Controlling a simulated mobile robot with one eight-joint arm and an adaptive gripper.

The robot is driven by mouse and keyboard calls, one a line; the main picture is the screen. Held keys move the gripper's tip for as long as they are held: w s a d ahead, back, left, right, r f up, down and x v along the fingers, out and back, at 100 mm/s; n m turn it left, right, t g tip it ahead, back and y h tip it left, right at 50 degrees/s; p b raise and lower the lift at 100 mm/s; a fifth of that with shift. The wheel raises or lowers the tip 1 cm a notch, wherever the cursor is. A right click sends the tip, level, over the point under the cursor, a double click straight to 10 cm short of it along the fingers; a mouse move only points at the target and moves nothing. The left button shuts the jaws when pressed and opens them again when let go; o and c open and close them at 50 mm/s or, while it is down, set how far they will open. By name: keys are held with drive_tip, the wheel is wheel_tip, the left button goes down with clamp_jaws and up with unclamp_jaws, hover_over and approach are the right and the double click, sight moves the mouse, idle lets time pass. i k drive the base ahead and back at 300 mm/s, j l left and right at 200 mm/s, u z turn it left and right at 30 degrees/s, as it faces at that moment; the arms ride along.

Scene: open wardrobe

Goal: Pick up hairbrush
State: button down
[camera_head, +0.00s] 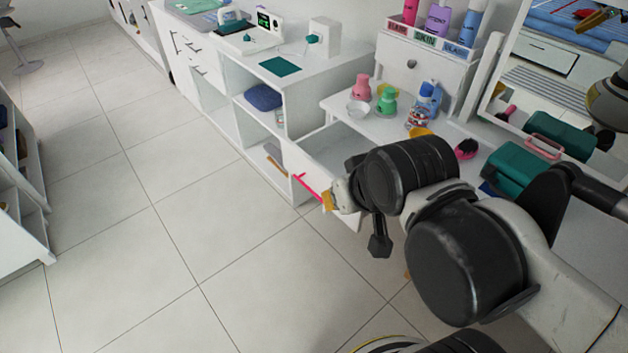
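The hairbrush (466,148), with dark bristles and a pink body, lies on the white dressing table, just beyond my arm. Its lower part is partly covered from view by my arm. A pink and dark brush shape also shows in the mirror. My arm reaches in from the lower right, and its dark joints stand in front of the table. My gripper (379,244) is mostly hidden by the arm; a dark finger-like part hangs down over the floor, left of and apart from the hairbrush. Its opening cannot be made out.
A white drawer with a pink handle (308,187) stands open beside my arm. Pink (361,88) and green (386,99) bottles, a white bowl (358,109) and a blue bottle (427,97) stand on the table. A teal case (518,170) sits right of the hairbrush.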

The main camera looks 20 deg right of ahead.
sight(466, 149)
drive_tip(key=z, duration=1.5)
